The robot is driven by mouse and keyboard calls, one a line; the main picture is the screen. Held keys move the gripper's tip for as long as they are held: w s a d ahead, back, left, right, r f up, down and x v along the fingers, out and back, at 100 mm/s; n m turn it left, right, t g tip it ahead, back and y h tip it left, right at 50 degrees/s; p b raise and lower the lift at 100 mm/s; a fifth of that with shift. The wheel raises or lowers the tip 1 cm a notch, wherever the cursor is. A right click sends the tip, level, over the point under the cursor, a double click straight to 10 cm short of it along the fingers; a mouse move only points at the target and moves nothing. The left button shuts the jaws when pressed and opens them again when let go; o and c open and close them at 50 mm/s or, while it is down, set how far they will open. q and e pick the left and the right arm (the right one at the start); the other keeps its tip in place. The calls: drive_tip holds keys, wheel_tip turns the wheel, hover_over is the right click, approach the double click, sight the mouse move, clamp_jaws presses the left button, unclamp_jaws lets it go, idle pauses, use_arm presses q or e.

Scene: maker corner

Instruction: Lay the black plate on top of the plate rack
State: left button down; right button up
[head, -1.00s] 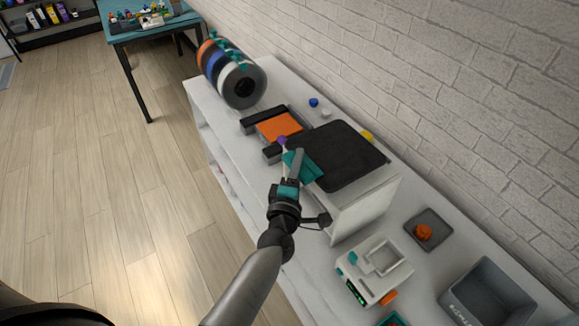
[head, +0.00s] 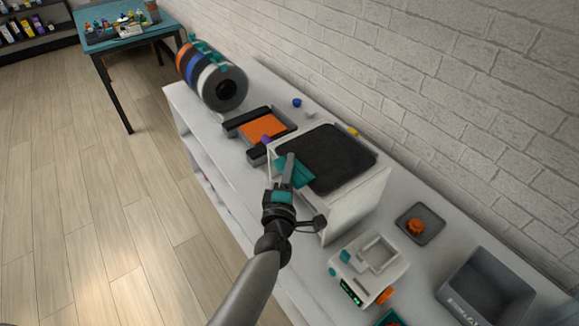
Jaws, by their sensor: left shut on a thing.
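The black plate (head: 327,158) is a dark, flat, rounded square at the top of the white plate rack (head: 356,203). The rack's white rim shows around the plate. The plate looks level and low over the rack; I cannot tell for sure whether it rests fully on it. My left gripper (head: 288,172) is shut on the plate at its near left edge, by a teal part (head: 295,172). The gripper hides that edge. My right gripper is not in view.
An orange-and-black tray (head: 262,129) sits left of the rack, with a spool roll (head: 222,88) beyond. A white device (head: 368,268), a small grey tray (head: 432,222) and a grey bin (head: 487,290) stand to the right. A brick wall runs behind.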

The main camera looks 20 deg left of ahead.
use_arm(q)
unclamp_jaws()
idle(0.9)
drive_tip(key=shift+f, duration=0.2)
drive_tip(key=shift+f+b, duration=0.45)
drive_tip(key=shift+b, duration=0.1)
drive_tip(key=shift+s+a, duration=0.1)
drive_tip(key=s+a+p, duration=0.1)
drive_tip(key=s+a, duration=0.3)
drive_tip(key=s, duration=0.1)
drive_tip(key=shift+s+a, duration=0.15)
drive_tip(key=shift+s, duration=0.1)
idle(1.8)
drive_tip(key=shift+s, duration=0.1)
idle(0.5)
